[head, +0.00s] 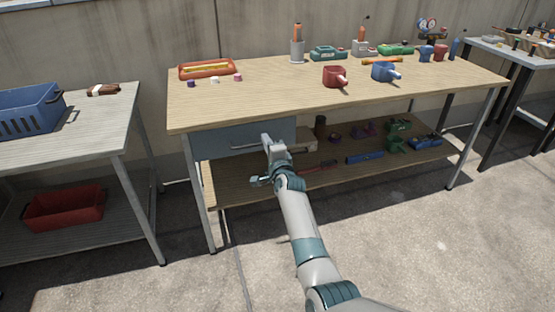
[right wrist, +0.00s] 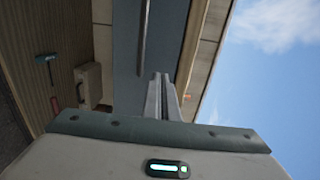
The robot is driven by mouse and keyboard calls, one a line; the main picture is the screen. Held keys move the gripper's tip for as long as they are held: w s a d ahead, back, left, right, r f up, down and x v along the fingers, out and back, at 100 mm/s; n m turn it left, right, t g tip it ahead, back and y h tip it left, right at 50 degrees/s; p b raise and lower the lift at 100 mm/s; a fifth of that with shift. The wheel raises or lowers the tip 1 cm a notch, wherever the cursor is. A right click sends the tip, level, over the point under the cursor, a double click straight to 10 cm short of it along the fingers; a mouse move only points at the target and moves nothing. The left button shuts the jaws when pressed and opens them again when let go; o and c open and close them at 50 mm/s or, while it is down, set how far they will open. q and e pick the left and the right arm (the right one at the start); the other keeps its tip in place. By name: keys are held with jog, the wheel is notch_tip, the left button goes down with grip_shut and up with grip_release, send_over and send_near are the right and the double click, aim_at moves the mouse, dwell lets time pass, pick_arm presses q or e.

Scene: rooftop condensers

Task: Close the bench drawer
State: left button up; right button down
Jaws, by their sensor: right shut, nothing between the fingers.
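The bench drawer (head: 222,141) has a blue-grey front with a bar handle, under the left part of the wooden bench top (head: 260,96). How far it stands out from the bench is hard to tell. My right gripper (head: 268,143) is shut and empty at the right part of the drawer front, near the handle's right end. In the right wrist view, the shut fingers (right wrist: 162,95) point at the drawer front (right wrist: 127,60), beside the handle (right wrist: 143,38). Whether they touch the front cannot be told. My left gripper is out of view.
A red mug (head: 334,77), a blue mug (head: 384,72) and a red tray (head: 206,69) are on the bench. Tools lie on its lower shelf (head: 240,188). A side table (head: 95,125) with a blue basket (head: 28,110) stands left. The floor in front is clear.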

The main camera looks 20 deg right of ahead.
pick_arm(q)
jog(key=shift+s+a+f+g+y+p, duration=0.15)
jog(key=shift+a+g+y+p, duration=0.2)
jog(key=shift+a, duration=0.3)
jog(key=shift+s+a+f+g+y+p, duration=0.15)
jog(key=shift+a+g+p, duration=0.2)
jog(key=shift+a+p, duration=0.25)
pick_arm(e)
jog(key=s, duration=0.9)
jog(key=shift+s+d+f, duration=0.15)
jog(key=shift+s, duration=0.1)
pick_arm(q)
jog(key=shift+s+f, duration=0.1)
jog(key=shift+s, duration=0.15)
